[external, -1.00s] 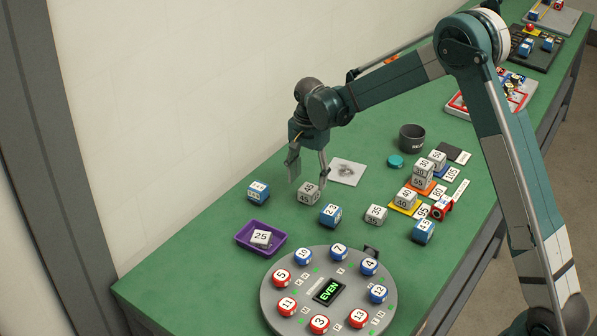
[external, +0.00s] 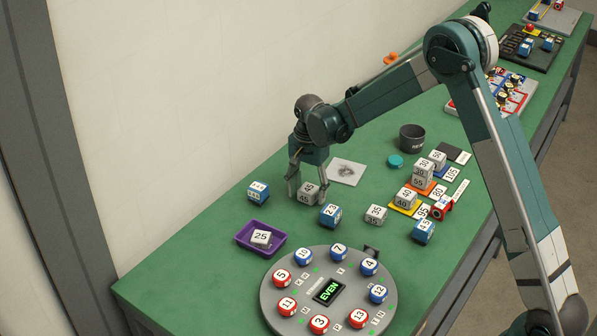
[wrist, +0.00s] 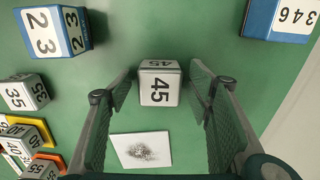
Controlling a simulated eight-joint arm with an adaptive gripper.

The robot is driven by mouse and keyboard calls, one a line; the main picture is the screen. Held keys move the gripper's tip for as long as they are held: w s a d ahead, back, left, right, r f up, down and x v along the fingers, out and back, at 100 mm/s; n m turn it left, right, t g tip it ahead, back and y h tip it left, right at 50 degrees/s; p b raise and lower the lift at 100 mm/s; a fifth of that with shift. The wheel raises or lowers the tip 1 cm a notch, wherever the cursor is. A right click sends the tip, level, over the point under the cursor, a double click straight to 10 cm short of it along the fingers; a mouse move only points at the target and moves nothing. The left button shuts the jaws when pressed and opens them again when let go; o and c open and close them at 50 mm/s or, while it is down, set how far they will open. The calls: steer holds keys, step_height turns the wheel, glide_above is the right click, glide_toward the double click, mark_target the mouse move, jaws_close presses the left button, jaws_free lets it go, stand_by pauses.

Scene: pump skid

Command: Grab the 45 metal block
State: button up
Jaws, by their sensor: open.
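The grey metal block marked 45 (external: 307,195) sits on the green table. In the wrist view the 45 block (wrist: 159,84) lies between the fingertips, with a gap on each side. My gripper (external: 308,188) is open and lowered around the block, pointing down. In the wrist view my gripper (wrist: 160,92) shows both fingers apart, one on each side of the block. A blue-and-white block, also marked 45 (external: 423,230), stands farther right on the table.
A blue 23 block (external: 330,216) and a metal 35 block (external: 375,215) stand to the right. Another blue block (external: 258,191) is on the left. A purple tray (external: 240,238) holds a 25 block. A white card (external: 346,171) lies behind. The round numbered dial (external: 285,317) is in front.

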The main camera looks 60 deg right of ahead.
mark_target(308, 188)
steer(key=shift+f, duration=0.1)
steer(key=shift+c, duration=0.2)
steer(key=c, duration=1.1)
steer(key=shift+r+p, duration=0.45)
steer(key=shift+r, duration=4.6)
